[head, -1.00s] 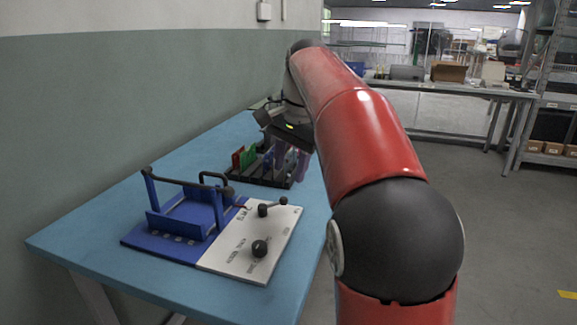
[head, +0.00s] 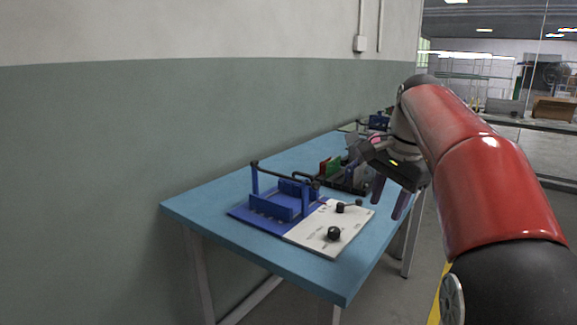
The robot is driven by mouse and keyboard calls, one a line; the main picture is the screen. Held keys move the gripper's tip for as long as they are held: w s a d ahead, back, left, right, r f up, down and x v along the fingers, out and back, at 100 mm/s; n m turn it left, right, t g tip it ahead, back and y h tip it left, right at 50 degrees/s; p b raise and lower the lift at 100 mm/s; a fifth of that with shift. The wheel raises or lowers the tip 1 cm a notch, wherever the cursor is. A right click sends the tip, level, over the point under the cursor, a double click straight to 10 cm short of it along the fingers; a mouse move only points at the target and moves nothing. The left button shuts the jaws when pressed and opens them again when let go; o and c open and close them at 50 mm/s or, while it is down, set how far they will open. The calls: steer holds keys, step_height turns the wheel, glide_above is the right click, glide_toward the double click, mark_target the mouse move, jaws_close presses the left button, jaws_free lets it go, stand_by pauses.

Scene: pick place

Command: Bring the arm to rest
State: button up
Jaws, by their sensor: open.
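My arm is red with dark joints and reaches forward on the right side of the head view. My gripper (head: 389,197) hangs at its end with two purple-grey fingers apart and nothing seen between them. It is at the right edge of the blue table (head: 205,206), in front of a black rack (head: 346,184) that holds several coloured upright pieces. The gripper hides part of the rack's right side.
A blue fixture (head: 277,204) with a raised black bar stands on the table, joined to a white panel (head: 318,238) with black knobs. A green and white wall runs along the left. Open floor lies right of the table. Shelves and a bench stand far back.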

steer(key=s+a+f+n+t, duration=0.2)
steer(key=s+f+n, duration=0.3)
steer(key=s+f, duration=0.3)
steer(key=s+a+f+n+t+h, duration=0.1)
steer(key=s+f+n, duration=0.5)
steer(key=s, duration=1)
step_height(320, 180, down, 2)
steer(key=shift+s+a+f+t, duration=0.25)
steer(key=shift+a+t, duration=0.15)
steer(key=shift+a, duration=0.2)
